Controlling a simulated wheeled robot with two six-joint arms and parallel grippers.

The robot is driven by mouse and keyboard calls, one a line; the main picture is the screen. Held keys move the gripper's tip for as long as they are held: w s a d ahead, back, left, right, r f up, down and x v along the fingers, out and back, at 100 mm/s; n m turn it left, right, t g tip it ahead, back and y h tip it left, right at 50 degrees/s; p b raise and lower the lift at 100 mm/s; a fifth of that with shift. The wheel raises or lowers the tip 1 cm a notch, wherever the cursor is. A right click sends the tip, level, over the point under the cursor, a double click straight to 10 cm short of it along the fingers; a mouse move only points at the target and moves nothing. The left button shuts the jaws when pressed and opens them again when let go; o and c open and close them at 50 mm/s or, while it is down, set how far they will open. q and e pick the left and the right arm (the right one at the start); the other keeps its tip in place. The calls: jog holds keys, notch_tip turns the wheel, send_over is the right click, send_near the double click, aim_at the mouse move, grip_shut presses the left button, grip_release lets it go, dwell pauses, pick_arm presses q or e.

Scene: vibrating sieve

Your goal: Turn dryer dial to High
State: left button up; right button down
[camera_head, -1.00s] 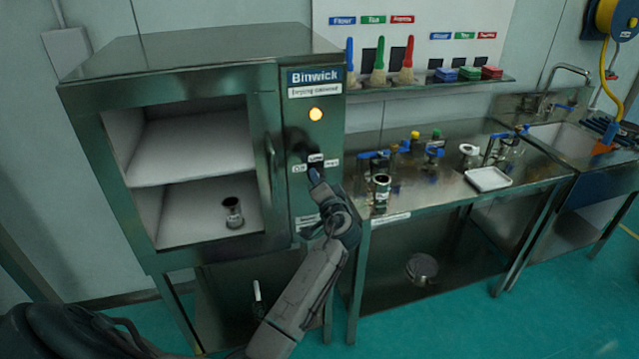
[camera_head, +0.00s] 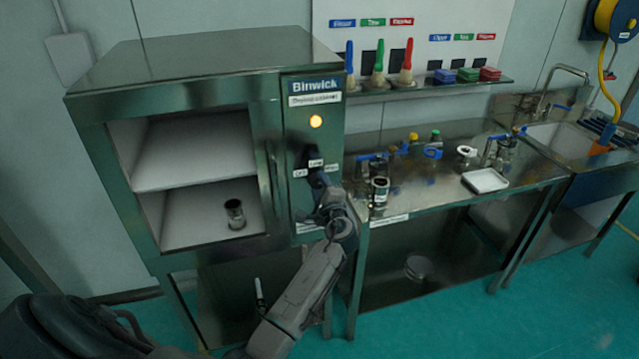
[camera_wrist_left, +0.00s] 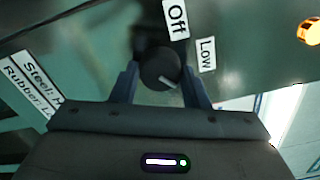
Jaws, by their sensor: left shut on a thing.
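The drying cabinet (camera_head: 200,60) stands at the left with a panel on its right side. Its dark round dial (camera_wrist_left: 160,68) sits between the two fingers of my left gripper (camera_wrist_left: 160,88) in the left wrist view. The gripper is shut on the dial. A white mark on the dial points to the lower right of that view, away from the "Off" label (camera_wrist_left: 175,18) and past the "Low" label (camera_wrist_left: 206,54). In the head view my left gripper (camera_head: 317,182) reaches the panel just below the labels, and its fingers largely hide the dial. My right gripper is out of view.
An amber lamp (camera_head: 316,122) glows above the dial. The cabinet is open-fronted, with a metal cup (camera_head: 235,214) inside. A steel bench (camera_head: 430,200) with several small items stands close on the right.

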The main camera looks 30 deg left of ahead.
pick_arm(q)
jog(key=shift+m+p, duration=0.4)
jog(key=shift+m, duration=0.5)
jog(key=shift+f, duration=0.1)
jog(key=o, duration=1)
jog(key=b+v, duration=0.4)
jog(key=v, duration=0.7)
jog(key=shift+w, duration=0.1)
